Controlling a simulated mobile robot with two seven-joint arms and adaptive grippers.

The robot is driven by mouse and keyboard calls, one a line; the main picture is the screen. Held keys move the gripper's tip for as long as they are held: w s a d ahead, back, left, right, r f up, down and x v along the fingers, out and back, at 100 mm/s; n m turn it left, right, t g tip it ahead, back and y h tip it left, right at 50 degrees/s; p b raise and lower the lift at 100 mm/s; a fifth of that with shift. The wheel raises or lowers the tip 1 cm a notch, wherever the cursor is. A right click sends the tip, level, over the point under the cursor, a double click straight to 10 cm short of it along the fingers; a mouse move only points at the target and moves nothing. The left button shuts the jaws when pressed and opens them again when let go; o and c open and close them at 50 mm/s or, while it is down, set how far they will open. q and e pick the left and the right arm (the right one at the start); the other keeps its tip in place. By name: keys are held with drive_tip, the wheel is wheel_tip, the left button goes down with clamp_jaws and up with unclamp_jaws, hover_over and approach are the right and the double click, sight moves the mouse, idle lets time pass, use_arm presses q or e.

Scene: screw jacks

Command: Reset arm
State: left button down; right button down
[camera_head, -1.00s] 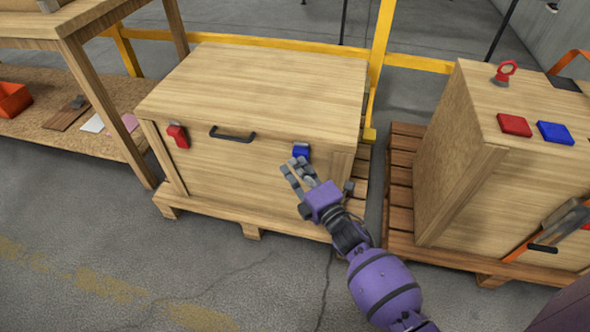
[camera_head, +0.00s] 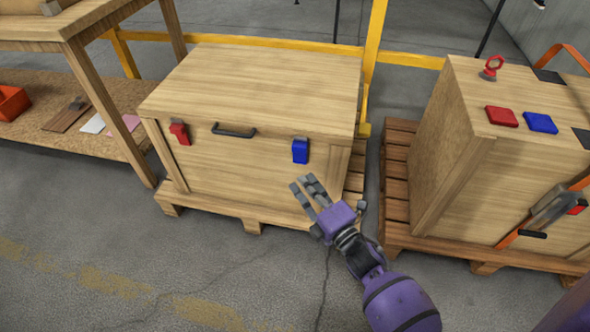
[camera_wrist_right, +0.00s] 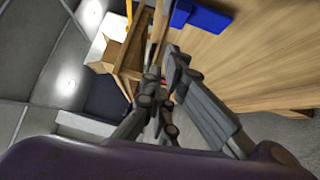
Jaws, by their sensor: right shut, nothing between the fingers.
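My right gripper (camera_head: 311,188) is on a purple arm in the head view. It is shut and empty, in front of the lower right front of a wooden crate (camera_head: 245,172), apart from the blue latch (camera_head: 300,150) above it. The crate also has a red latch (camera_head: 180,133) and a dark handle (camera_head: 234,131). In the right wrist view the grey fingers (camera_wrist_right: 168,85) show close together, with a blue piece (camera_wrist_right: 200,17) at the top. My left gripper is not in view.
A second crate (camera_head: 440,150) stands on a pallet at the right, with red (camera_head: 501,117) and blue (camera_head: 540,123) pads on top. A wooden bench (camera_head: 105,120) with a low shelf is at the left. A yellow rail (camera_head: 371,60) runs behind. The floor in front is clear.

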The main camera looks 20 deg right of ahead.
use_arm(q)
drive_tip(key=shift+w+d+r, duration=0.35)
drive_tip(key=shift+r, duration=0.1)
use_arm(e)
drive_tip(key=v, duration=0.4)
drive_tip(key=shift+a+r, duration=0.1)
drive_tip(key=shift+r, duration=0.1)
